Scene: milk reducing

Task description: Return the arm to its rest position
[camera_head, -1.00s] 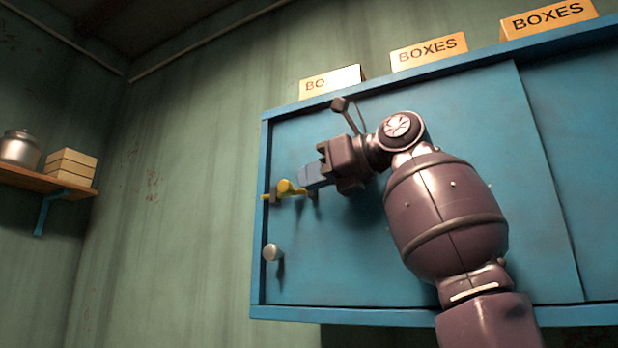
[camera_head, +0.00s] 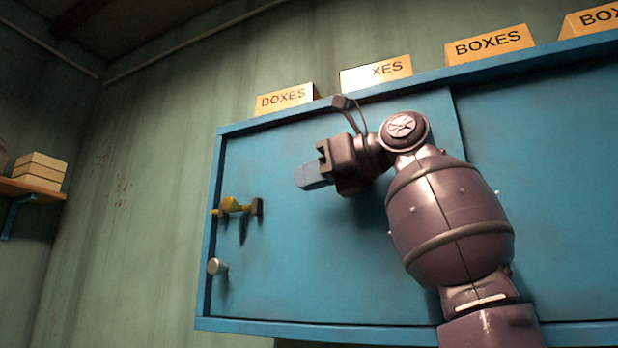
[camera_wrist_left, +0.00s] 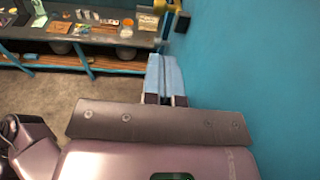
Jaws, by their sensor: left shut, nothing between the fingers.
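My left gripper (camera_head: 312,177) is in front of the blue cabinet door (camera_head: 300,260), its fingers pointing left. Its blue fingers are together with nothing between them; the left wrist view also shows them (camera_wrist_left: 164,75) side by side and empty. The yellow latch (camera_head: 232,206) on the door's left edge is apart from the fingertips, to their left. A round metal knob (camera_head: 217,266) sits below the latch. The door looks shut. My right gripper is in neither view.
Boxes labelled BOXES (camera_head: 489,45) stand along the cabinet top. A wooden shelf (camera_head: 30,190) with stacked boxes (camera_head: 40,171) is on the far left wall. In the left wrist view a workbench (camera_wrist_left: 75,32) with jars stands beyond, and the blue cabinet face is close on the right.

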